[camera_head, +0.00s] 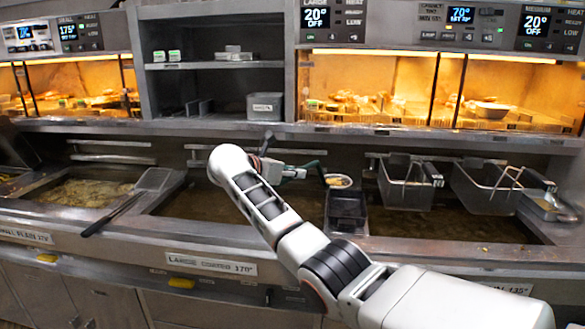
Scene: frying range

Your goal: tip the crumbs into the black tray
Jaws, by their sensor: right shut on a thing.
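The scoop's round head (338,181) holds yellowish crumbs and looks about level. It is above the far end of a black tray (347,211), which sits between the middle and right fryer vats. The tray's inside is dark, and I cannot tell what lies in it. My forearm hides part of the middle vat. My left gripper is not in view.
Two wire baskets (405,187) (487,190) hang over the right vat. A flat mesh skimmer (157,180) with a long black handle rests across the left divider. Food floats in the left vat (85,193). Heated cabinets and a shelf (215,66) line the back.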

